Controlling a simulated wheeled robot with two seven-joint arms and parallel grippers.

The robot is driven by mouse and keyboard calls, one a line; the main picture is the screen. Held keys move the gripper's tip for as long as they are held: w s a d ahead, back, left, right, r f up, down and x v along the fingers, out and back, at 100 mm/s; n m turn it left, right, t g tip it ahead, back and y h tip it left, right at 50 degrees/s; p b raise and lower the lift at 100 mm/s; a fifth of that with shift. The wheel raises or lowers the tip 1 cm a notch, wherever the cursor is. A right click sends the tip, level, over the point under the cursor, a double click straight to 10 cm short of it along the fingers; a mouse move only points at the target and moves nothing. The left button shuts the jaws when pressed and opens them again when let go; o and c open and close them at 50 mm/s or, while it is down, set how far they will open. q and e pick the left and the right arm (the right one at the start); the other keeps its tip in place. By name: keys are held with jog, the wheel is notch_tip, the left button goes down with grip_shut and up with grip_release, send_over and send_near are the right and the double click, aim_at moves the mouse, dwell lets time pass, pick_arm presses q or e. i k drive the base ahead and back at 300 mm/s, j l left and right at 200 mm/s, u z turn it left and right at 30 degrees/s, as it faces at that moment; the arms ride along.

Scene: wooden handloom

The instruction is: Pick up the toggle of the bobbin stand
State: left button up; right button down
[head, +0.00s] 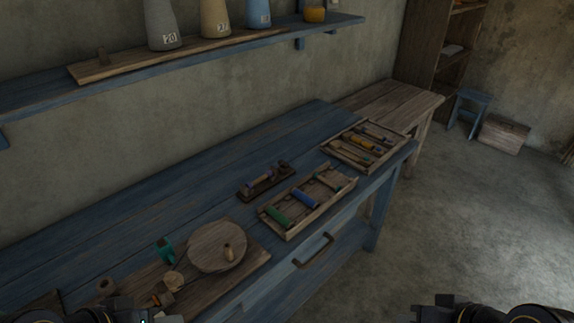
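A small dark wooden stand (267,187) with a purple-wound bobbin (260,182) lying along it sits on the blue workbench, near the middle of the picture; it looks like the bobbin stand. A small knob-like part (284,168) shows at its right end; I cannot tell for sure whether this is the toggle. My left gripper (122,307) shows only partly at the bottom left edge, near the front of the bench and well apart from the stand. My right gripper (447,303) shows partly at the bottom right edge, over the floor. The fingertips of both are unclear.
On the blue bench (150,205) are a tray of coloured bobbins (264,228), a tray of tools (329,150), a round wooden disc (212,250) and small loose pieces near a green item (165,250). A shelf with cones (215,20) hangs above. The bench's back strip is clear.

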aim_at(285, 165)
jog(key=i+l+u, duration=0.25)
jog(key=i+l, duration=0.2)
jog(key=l, duration=0.15)
jog(key=i+l+u, duration=0.25)
jog(key=l, duration=0.4)
jog(key=i+l+u, duration=0.1)
jog(key=i+l, duration=0.15)
jog(key=l, duration=0.15)
jog(key=i+l+u, duration=0.15)
jog(key=l, duration=0.2)
jog(key=i+l+u, duration=0.1)
jog(key=l, duration=0.3)
jog(key=i+l+u, duration=0.1)
jog(key=l, duration=0.3)
jog(key=i, duration=0.05)
